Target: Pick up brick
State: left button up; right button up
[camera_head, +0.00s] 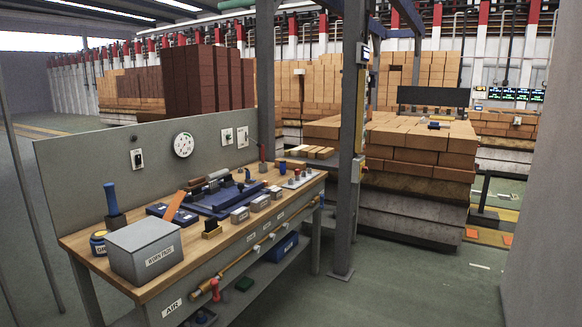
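Bricks are stacked in several piles. The nearest is an orange-brown brick stack (425,135) on layered grey slabs, right of centre behind the workbench. A dark red-brown brick stack (205,80) stands behind the bench's back panel. More light orange bricks (435,70) are piled farther back. A few flat tan bricks (312,151) lie just beyond the bench's far end. No single brick stands apart near me. Neither of my grippers shows in the head view.
A wooden workbench (90,268) holds a grey box (143,250), a blue fixture, small blocks and tools. A steel post (348,180) stands at its far end. Green floor (415,290) lies open at lower right. A grey wall (550,200) borders the right.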

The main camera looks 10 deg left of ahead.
aim_at(292, 165)
jog(key=i+z, duration=0.2)
jog(key=i, duration=2.7)
jog(key=l+z, duration=0.05)
jog(key=l, duration=0.05)
